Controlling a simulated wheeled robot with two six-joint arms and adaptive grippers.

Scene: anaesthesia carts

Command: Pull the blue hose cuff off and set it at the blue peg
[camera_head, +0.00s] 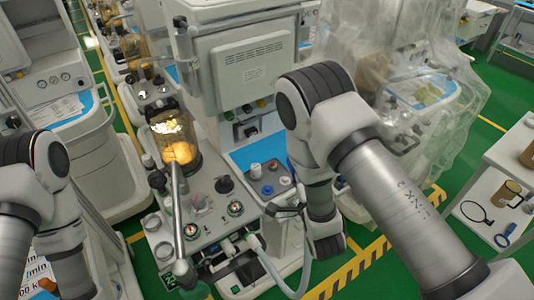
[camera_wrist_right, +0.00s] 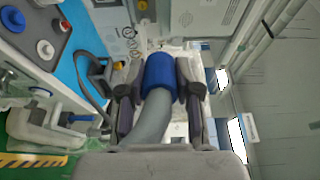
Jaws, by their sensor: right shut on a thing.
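The blue hose cuff (camera_wrist_right: 159,71) sits between the two fingers of my right gripper (camera_wrist_right: 159,82) in the right wrist view, and the gripper is shut on it. The grey hose (camera_wrist_right: 150,120) runs from the cuff towards the palm. In the head view, my right gripper (camera_head: 287,210) is beside the front of the cart, and the pale hose (camera_head: 272,268) hangs below it; the cuff is not clearly seen there. A small blue peg (camera_head: 267,190) stands on a grey plate; it also shows in the wrist view (camera_wrist_right: 64,25). My left gripper is out of view.
A white peg (camera_wrist_right: 45,50) and a red one (camera_wrist_right: 12,18) share the plate with the blue peg. A blue work surface (camera_head: 258,152) lies behind. The cart's gauge panel (camera_head: 205,212) is left of my right gripper. A plastic-draped machine (camera_head: 425,90) stands to the right.

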